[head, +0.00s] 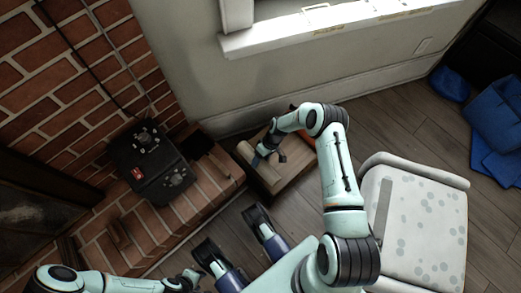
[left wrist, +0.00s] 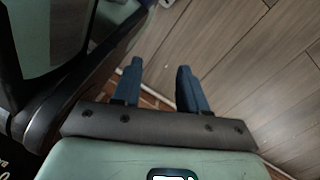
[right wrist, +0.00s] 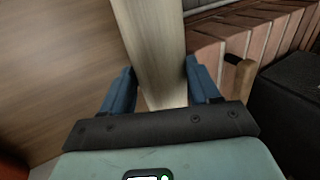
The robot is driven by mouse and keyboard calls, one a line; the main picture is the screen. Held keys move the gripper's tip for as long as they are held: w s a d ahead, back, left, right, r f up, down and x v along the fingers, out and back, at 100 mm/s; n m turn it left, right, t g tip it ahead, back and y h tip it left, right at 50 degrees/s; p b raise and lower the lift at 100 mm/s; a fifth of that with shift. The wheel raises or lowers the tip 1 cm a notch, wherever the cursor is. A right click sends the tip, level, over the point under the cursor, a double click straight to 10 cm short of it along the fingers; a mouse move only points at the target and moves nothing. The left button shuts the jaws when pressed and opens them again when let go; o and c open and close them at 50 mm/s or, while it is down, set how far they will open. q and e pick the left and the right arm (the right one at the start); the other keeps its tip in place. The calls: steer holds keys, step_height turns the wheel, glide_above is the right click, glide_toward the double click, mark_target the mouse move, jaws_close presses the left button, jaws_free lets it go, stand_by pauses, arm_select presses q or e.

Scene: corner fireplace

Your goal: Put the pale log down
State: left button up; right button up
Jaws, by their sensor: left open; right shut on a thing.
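The pale log (right wrist: 157,45) runs lengthwise between the fingers of my right gripper (right wrist: 160,88) in the right wrist view. The right gripper (head: 264,155) is shut on it, over a brown wooden box (head: 292,172) beside the brick hearth. In the head view a pale length of wood (head: 228,160) shows just left of the gripper, at the hearth edge. Whether the log touches the surface below cannot be told. My left gripper (left wrist: 158,82) is open and empty above the floor; it also shows in the head view (head: 232,237).
The brick hearth (head: 185,205) bears a black device (head: 150,160) with a small red item. A pale spotted seat (head: 415,225) stands at right. Blue cloths (head: 495,120) lie at far right. Wood floor (head: 385,125) is clear between wall and seat.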

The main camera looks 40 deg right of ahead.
mark_target(261, 163)
step_height(261, 163, down, 4)
steer(key=shift+f+b, duration=0.15)
steer(key=shift+b, duration=0.6)
arm_select(q)
steer(key=s, duration=0.1)
steer(key=s+f+g, duration=0.1)
steer(key=s, duration=0.1)
steer(key=shift+a+f, duration=0.15)
arm_select(e)
steer(key=o, duration=1.6)
arm_select(q)
steer(key=shift+w, duration=0.1)
steer(key=w+r+t+p, duration=0.2)
steer(key=w+r+p, duration=0.1)
steer(key=w, duration=0.3)
steer(key=shift+d, duration=0.35)
arm_select(e)
steer(key=v, duration=1.2)
arm_select(q)
steer(key=shift+s+r, duration=0.1)
